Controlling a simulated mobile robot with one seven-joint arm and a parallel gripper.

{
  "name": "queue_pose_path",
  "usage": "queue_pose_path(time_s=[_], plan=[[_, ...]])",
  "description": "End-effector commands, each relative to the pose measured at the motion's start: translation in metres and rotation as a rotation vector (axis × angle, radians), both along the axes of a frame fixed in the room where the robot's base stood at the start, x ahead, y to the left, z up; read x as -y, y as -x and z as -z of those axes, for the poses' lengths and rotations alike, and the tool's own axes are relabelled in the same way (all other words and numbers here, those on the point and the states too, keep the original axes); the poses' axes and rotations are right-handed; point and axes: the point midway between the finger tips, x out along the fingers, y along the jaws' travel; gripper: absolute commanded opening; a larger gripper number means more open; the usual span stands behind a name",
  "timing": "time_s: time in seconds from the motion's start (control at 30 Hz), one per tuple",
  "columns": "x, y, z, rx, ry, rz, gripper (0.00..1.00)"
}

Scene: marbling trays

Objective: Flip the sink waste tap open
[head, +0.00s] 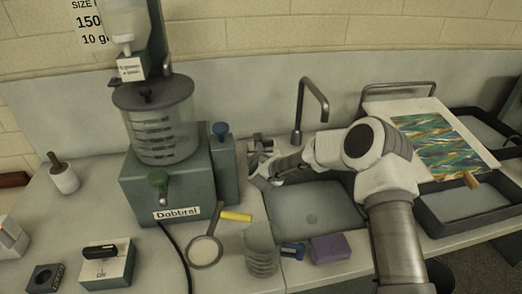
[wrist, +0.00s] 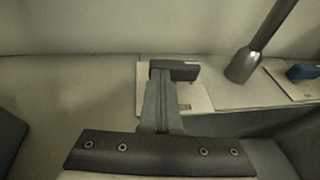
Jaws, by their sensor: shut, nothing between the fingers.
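My gripper (head: 262,172) is at the back left corner of the sink (head: 312,215), shut and empty. In the wrist view my shut fingers (wrist: 159,100) point at a small dark lever (wrist: 184,71) on a pale plate (wrist: 195,98). The lever lies sideways, pointing right; its left end is at or behind my fingertips. I cannot tell whether they touch. It seems to be the small fitting (head: 258,141) behind my gripper in the head view. A second plate with a blue handle (wrist: 303,71) stands right of the faucet in the wrist view. I cannot read any label.
The faucet (head: 298,132) rises behind the sink, close to my arm. The green machine (head: 185,190) with a blue knob (head: 221,130) stands to the left.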

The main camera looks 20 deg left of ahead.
Motion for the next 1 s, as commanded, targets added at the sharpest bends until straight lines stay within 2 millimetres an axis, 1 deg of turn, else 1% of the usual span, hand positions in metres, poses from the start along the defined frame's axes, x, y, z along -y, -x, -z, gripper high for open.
queue_pose_path(time_s=[0.37, 1.0], plan=[[-0.012, -0.003, 0.008, 0.002, -0.005, 0.0, 0.0], [-0.034, -0.021, 0.004, 0.001, -0.004, 0.0, 0.0]])
